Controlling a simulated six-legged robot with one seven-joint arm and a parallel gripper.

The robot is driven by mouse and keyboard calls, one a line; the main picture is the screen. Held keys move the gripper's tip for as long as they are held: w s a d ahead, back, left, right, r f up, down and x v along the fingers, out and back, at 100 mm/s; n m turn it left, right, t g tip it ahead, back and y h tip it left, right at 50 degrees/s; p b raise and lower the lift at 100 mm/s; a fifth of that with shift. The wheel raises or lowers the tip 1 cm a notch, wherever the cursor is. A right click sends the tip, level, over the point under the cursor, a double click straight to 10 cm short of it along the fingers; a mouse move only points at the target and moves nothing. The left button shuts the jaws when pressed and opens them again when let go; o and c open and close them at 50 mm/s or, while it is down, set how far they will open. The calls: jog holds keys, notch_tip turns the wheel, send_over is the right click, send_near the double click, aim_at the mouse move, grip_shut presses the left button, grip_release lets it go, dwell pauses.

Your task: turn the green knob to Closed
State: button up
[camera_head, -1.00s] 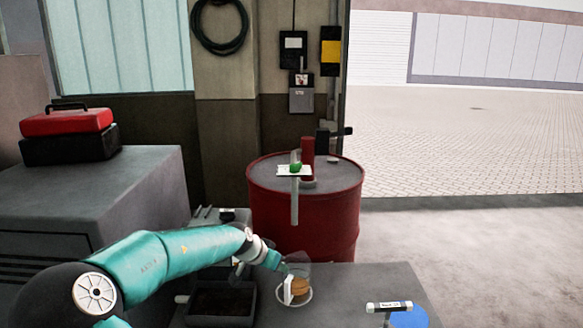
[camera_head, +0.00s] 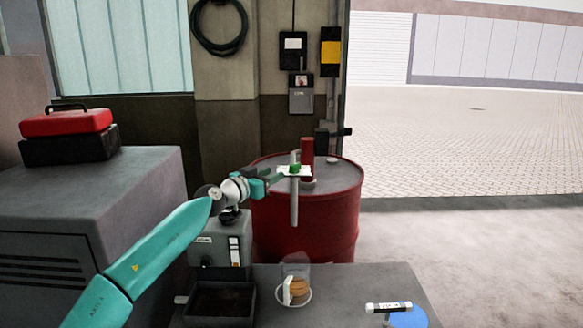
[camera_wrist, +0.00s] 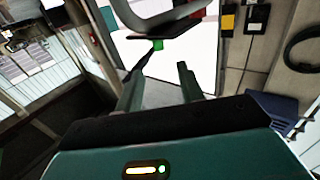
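The green knob (camera_head: 295,169) sits by a small white plate (camera_head: 306,174) on an upright grey pipe (camera_head: 294,205), in front of the red drum. The knob also shows in the wrist view (camera_wrist: 158,44), ahead of and between my fingertips. My gripper (camera_head: 281,173) is raised just left of the knob in the head view. In the wrist view my gripper (camera_wrist: 160,67) has its two fingers apart with nothing between them. I cannot tell whether a finger touches the knob. The lettering on the plate is too small to read.
The red drum (camera_head: 333,215) stands behind the pipe. Open floor (camera_head: 460,235) lies to the right.

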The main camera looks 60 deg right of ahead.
aim_at(291, 166)
jog(key=x, duration=1)
jog(key=shift+a, duration=0.1)
jog(key=shift+c, duration=0.5)
grip_shut()
